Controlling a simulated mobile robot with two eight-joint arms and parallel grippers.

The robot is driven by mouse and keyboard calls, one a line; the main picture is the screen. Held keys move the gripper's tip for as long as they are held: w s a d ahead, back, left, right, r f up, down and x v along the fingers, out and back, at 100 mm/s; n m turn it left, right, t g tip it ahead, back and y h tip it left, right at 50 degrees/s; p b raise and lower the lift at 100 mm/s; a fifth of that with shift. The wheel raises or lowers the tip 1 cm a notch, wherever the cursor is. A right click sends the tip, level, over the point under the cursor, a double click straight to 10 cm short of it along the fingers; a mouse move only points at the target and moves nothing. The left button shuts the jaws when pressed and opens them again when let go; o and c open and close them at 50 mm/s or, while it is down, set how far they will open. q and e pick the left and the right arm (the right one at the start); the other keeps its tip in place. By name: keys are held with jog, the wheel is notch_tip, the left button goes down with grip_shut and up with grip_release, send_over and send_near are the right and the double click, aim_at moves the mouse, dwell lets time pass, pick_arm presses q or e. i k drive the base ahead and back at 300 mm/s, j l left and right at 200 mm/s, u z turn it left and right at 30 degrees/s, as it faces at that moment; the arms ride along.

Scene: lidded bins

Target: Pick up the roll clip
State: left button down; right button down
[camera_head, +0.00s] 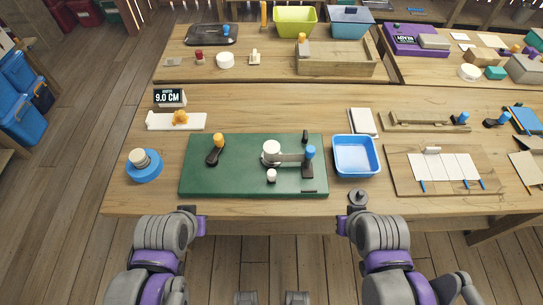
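I cannot tell for certain which small object is the roll clip. On the green mat (230,184) are an orange-and-black piece (216,148), a white roll-like cylinder with a grey arm (271,149), a blue-topped black post (309,160) and a small white-topped piece (271,175). My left gripper (188,209) and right gripper (345,212) are at the front edge, apart from the mat pieces. Their fingers are too small and hidden to read.
A blue tray (356,172) stands right of the mat. Behind are a white strip with an orange piece (178,120) and a "9.0 CM" display (170,97). Bare wood lies behind the mat.

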aim_at(357, 196)
jog(key=k+z, duration=0.1)
jog(key=z, duration=0.4)
jog(key=k+l+z, duration=0.1)
jog(key=z, duration=0.4)
jog(key=l, duration=0.1)
